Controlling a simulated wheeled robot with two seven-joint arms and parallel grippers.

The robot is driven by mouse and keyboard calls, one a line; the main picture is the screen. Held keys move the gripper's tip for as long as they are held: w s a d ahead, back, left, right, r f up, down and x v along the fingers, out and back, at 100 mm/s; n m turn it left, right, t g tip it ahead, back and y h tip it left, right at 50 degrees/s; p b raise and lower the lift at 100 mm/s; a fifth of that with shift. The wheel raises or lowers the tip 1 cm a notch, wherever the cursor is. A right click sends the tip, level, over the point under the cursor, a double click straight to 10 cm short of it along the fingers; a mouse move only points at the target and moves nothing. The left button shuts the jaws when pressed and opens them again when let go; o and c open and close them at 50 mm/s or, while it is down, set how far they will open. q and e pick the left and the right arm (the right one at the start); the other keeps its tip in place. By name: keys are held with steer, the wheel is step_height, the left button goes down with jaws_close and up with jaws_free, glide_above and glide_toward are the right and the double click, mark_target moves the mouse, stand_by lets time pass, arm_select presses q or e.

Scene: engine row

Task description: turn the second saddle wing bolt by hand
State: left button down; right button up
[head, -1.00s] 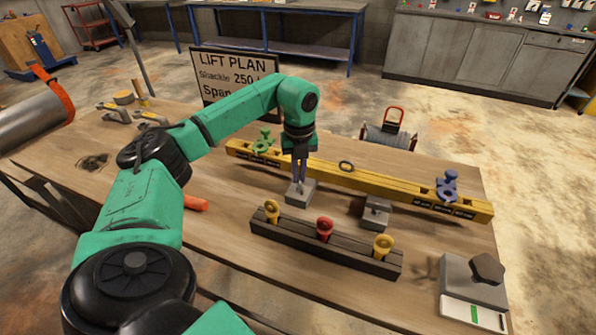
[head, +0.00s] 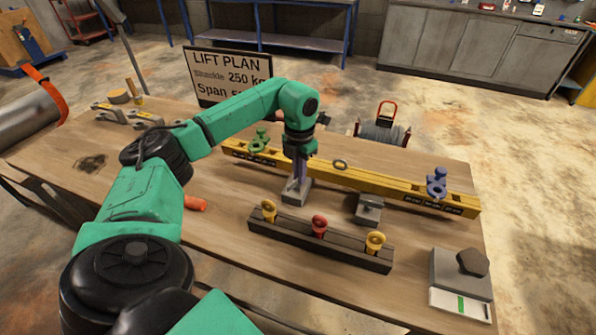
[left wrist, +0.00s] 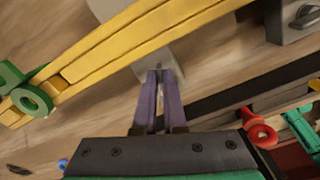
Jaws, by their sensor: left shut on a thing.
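My left gripper (head: 298,178) points straight down over the left grey saddle block (head: 296,198), in front of the yellow beam (head: 380,187). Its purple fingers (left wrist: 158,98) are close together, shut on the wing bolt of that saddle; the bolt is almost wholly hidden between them. The saddle's pale plate also shows in the left wrist view (left wrist: 178,74). The other saddle block (head: 367,214), to the right, has its small grey wing bolt (head: 371,200) in plain sight; that block is at the top right of the left wrist view (left wrist: 296,28). My right gripper is not in view.
A dark rack (head: 320,244) with yellow and red eye bolts stands close in front of the saddles. A green shackle (head: 258,143) and a blue shackle (head: 437,184) sit on the beam.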

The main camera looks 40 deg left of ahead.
arm_select(q)
steer(key=m, duration=0.6)
steer(key=shift+d+r, duration=0.2)
steer(key=shift+d, duration=0.15)
steer(key=m, duration=0.4)
steer(key=shift+s+d, duration=0.2)
steer(key=shift+s+m, duration=0.2)
steer(key=shift+m, duration=1.5)
steer(key=shift+d, duration=0.1)
steer(key=c, duration=1)
jaws_free()
steer(key=shift+s, duration=0.1)
